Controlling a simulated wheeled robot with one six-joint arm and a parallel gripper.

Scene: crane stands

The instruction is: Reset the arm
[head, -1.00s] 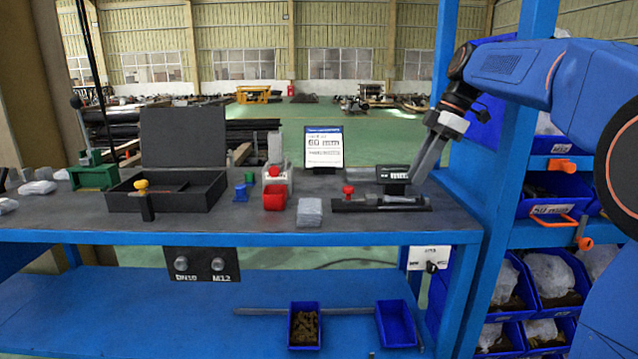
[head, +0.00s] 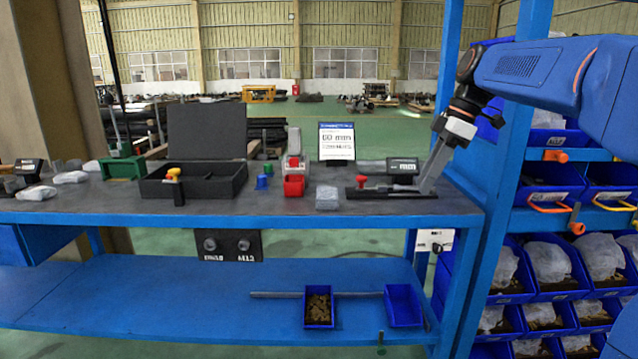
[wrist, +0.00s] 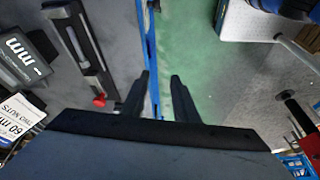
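My gripper (head: 427,188) hangs at the end of my arm over the right end of the grey workbench (head: 250,207) in the head view. In the wrist view the two dark fingers of my gripper (wrist: 160,76) stand apart with nothing between them, so it is open and empty. Bench edge and green floor show below the fingers. A black holder with a red knob (head: 362,181) lies by the gripper in the head view; the red knob also shows in the wrist view (wrist: 99,100). I cannot tell whether the fingertips touch anything.
A digital display (head: 403,166) and a sign card (head: 337,141) stand behind the holder. A blue post (head: 450,60) and rack bins (head: 550,262) are close right.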

